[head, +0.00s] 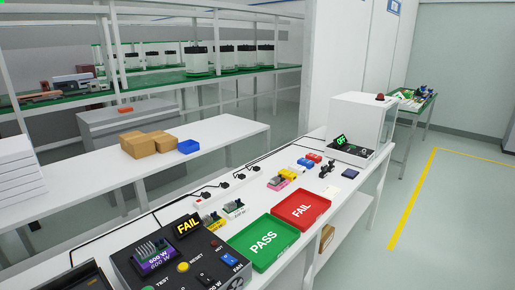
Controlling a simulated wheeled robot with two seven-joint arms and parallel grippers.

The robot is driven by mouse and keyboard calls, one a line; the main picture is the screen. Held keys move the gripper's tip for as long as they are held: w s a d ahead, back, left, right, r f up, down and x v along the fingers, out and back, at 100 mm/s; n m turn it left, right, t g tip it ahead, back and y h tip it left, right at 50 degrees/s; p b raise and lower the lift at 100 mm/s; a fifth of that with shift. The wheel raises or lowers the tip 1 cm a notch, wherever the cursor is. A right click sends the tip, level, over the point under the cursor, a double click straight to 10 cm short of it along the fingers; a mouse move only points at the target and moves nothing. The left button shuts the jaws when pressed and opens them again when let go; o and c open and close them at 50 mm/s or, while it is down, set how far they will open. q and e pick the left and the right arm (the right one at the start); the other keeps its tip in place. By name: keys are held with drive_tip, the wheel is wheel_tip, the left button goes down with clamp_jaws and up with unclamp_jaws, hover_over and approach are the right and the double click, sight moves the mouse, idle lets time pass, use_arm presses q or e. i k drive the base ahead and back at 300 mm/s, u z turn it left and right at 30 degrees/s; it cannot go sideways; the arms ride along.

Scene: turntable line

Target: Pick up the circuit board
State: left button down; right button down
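I cannot pick out the circuit board for certain. A module with grey fins and a purple "600 W" label (154,256) sits on the black tester (190,272) at the front. Two small modules, one with a yellow label (212,221) and one with a green label (235,209), stand on the white bench behind the tester. A small dark blue flat piece (350,173) lies towards the bench's far right end; it is too small to identify. Neither of my grippers is in view.
A green PASS tray (236,246) and a red FAIL tray (326,207) lie on the bench. The tester's display (187,225) reads FAIL. A white machine (361,124) stands at the far end. Cardboard boxes (157,149) and a blue bin (188,146) sit on another bench. Floor at right is open.

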sight(149, 259)
drive_tip(key=z, duration=1.6)
drive_tip(key=i, duration=1.1)
drive_tip(key=u, duration=3.85)
